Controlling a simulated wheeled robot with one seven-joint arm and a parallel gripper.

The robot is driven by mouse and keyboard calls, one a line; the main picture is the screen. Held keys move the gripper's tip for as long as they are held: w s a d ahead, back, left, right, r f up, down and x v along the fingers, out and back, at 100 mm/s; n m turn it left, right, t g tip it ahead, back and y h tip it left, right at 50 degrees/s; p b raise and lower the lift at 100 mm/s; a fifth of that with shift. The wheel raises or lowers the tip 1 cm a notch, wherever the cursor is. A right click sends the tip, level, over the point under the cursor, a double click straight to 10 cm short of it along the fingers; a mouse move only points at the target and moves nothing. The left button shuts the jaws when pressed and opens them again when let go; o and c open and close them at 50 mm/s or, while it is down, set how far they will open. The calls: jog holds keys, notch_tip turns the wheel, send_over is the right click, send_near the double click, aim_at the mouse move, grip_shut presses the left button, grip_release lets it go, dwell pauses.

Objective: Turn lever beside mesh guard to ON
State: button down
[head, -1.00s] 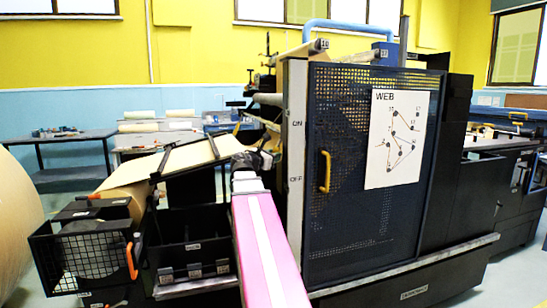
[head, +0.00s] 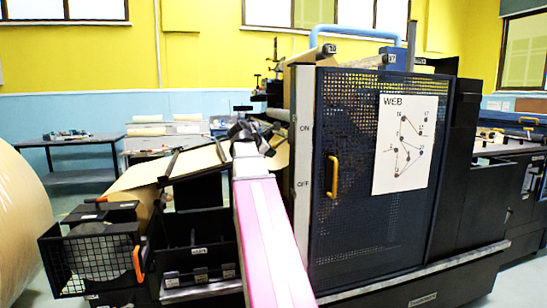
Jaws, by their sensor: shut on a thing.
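The dark blue mesh guard (head: 335,230) stands upright right of centre, with a yellow handle (head: 332,176) on it. Along its left side runs a pale upright strip (head: 303,155) marked ON above and OFF below. My gripper (head: 246,133), dark and small in the head view, is left of this strip, about level with the ON mark. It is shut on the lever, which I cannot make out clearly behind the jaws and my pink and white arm.
A wire-mesh box with an orange handle (head: 137,264) is at the lower left. A large paper roll (head: 20,215) stands at the left edge. A brown paper web (head: 195,160) runs behind my arm. A table (head: 70,143) stands farther back.

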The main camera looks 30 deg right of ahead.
jog(key=r+y, duration=0.1)
jog(key=a+r+y, duration=0.1)
jog(key=shift+w+r+m, duration=0.2)
jog(key=shift+r+m, duration=0.1)
jog(key=shift+m, duration=0.1)
jog(key=shift+a+r+m+y, duration=0.2)
jog(key=shift+r+m+y, duration=0.2)
jog(key=shift+r+y, duration=0.6)
jog(key=c, duration=0.9)
grip_release()
jog(key=shift+c, duration=0.2)
jog(key=shift+a+r, duration=0.1)
jog(key=v, duration=1)
jog(key=shift+s+r, duration=0.2)
jog(key=shift+s, duration=0.1)
